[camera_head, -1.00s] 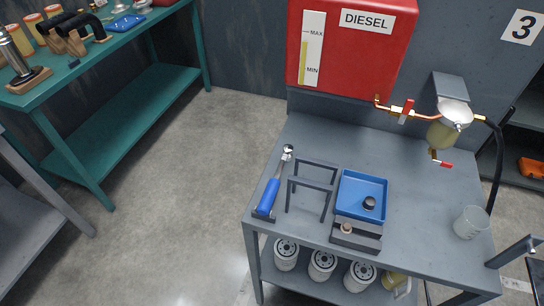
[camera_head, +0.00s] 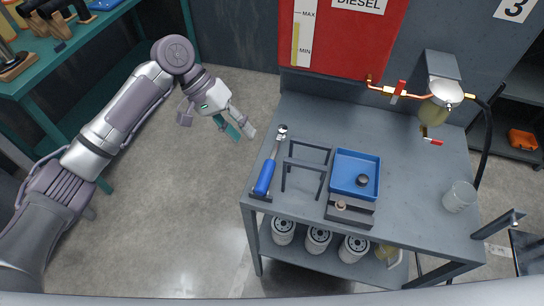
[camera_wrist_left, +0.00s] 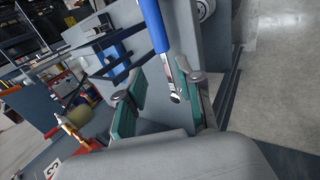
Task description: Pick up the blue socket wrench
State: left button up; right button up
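The blue socket wrench (camera_head: 265,177) rests at the left edge of the grey workbench (camera_head: 410,180). Its blue handle is at the front, above a small dark holder (camera_head: 259,195), and its chrome head points to the back. My left gripper (camera_head: 241,130) is open and empty, left of the wrench head and apart from it, beside the bench edge. In the left wrist view the open green-padded fingers (camera_wrist_left: 163,110) show, with the wrench (camera_wrist_left: 154,28) beyond them and its head appearing in line with the gap. My right gripper is not in view.
Right of the wrench stand a dark frame (camera_head: 306,161) and a blue tray (camera_head: 355,156) with a dark round part. A clear beaker (camera_head: 459,196) stands at the right. White filters (camera_head: 318,236) stand on the lower shelf. A red diesel tank (camera_head: 340,45) is behind.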

aim_at(266, 164)
pick_arm(q)
jog(key=p+x, duration=0.1)
jog(key=x, duration=0.9)
jog(key=p+x, duration=0.1)
jog(key=x, duration=0.1)
jog(key=shift+s+f, duration=0.3)
jog(key=shift+f, duration=0.05)
jog(key=shift+d+f, duration=0.2)
jog(key=shift+f, duration=0.05)
grip_shut()
jog(key=shift+r, duration=0.1)
